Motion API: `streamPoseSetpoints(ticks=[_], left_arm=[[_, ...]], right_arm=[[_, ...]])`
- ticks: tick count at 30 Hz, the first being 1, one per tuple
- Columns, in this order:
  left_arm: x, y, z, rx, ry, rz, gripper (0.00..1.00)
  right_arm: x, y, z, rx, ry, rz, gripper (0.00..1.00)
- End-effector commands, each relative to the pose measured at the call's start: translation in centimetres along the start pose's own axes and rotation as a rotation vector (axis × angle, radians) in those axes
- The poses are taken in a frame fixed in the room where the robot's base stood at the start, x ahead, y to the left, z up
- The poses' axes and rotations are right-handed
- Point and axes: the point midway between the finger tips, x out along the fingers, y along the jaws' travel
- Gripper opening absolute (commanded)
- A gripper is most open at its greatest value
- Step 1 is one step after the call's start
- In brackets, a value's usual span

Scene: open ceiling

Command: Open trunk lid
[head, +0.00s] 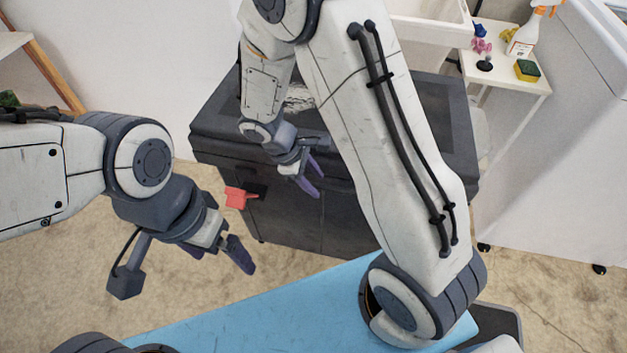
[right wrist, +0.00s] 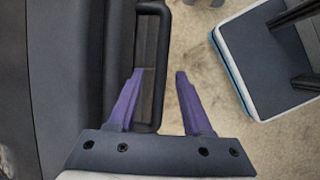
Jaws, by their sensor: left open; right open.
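The trunk (head: 225,145) is a dark grey chest against the wall in the head view, with its lid down. My right gripper (head: 314,180) is open at the trunk's front, near the lid's edge. In the right wrist view, a dark loop handle (right wrist: 160,90) lies ahead of the right gripper (right wrist: 160,72); its outer bar appears between the two purple fingers. Contact cannot be told. My left gripper (head: 224,260) is open and empty, in front of the trunk and to its left. My right arm hides part of the lid and front.
A red piece (head: 238,197) shows at the trunk's left front. A small white table (head: 508,75) with a spray bottle (head: 524,35) and a sponge (head: 527,70) stands at the back right. A white cabinet (head: 575,160) stands at the right. Floor is clear at left.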

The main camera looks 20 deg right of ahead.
Motion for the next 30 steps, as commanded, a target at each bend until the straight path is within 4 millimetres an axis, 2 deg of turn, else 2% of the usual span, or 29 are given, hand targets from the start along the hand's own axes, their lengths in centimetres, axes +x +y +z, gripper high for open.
streamPoseSetpoints(ticks=[5, 8, 9, 30], left_arm=[[-0.02, 0.0, 0.0, 0.0, 0.0, 0.0, 0.95], [-0.01, 0.0, 0.0, 0.0, 0.0, 0.0, 0.95], [-0.01, 0.0, 0.0, 0.0, 0.0, 0.0, 0.95], [-0.02, 0.0, 0.0, 0.0, 0.0, 0.0, 0.95]], right_arm=[[-0.01, 0.0, 0.02, 0.0, 0.0, 0.0, 0.5], [-0.03, -0.01, 0.02, 0.0, 0.0, 0.0, 0.15], [-0.03, -0.01, 0.01, 0.0, 0.0, 0.0, 0.0], [-0.08, -0.02, -0.01, 0.0, 0.0, 0.0, 0.0]])
